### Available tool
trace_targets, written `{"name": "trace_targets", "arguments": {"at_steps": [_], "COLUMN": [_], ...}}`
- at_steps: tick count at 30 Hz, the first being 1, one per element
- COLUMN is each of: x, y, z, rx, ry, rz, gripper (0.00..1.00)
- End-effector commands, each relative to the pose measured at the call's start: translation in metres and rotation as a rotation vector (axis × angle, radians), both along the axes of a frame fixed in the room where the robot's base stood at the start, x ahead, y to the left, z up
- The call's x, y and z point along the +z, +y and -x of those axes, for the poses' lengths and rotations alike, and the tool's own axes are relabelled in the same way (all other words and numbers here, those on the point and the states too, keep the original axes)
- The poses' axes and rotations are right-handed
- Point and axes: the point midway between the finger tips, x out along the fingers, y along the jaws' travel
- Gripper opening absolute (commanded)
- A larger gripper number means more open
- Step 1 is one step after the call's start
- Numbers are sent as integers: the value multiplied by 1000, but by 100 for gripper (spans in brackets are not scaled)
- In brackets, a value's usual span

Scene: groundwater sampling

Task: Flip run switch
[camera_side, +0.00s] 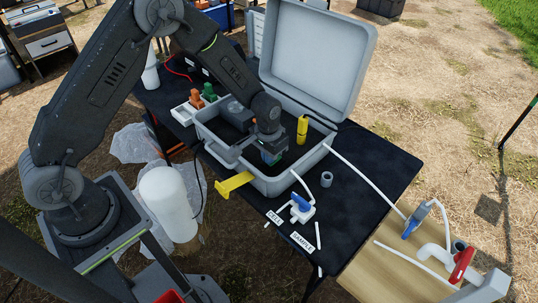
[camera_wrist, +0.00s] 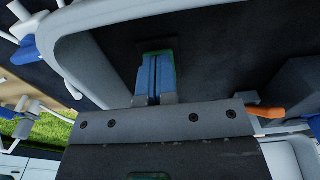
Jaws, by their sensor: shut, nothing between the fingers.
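My gripper (camera_side: 271,158) reaches down into the open grey case (camera_side: 289,184) on the black table. Its blue fingers are together in the wrist view (camera_wrist: 157,78), with nothing held between them. A green patch (camera_wrist: 158,54) shows right at the fingertips, against the dark inside of the case; I cannot tell whether they touch it. I cannot make out the run switch in either view; the gripper and wrist cover that part of the case.
A yellow cylinder (camera_side: 302,130) stands inside the case, right of my gripper. The raised lid (camera_side: 318,55) is behind. A yellow bracket (camera_side: 234,184) sticks out at the front left. A blue-handled valve (camera_side: 301,206) and a grey cup (camera_side: 326,179) are on the table's front right.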

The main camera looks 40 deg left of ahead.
Motion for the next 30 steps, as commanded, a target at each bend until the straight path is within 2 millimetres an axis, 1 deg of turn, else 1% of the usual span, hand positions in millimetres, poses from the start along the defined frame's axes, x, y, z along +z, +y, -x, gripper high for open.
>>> {"name": "trace_targets", "arguments": {"at_steps": [1,7,15,25,28,30], "x": [-13,-12,-9,-7,-2,7], "y": [0,0,0,1,1,1], "z": [8,4,-10,-12,-12,-12], "rx": [-4,-5,-5,-1,-1,-1], "ry": [25,24,17,14,13,12], "rz": [-2,-2,-2,-1,-1,-1], "gripper": [0,0,0,0,0,0]}}
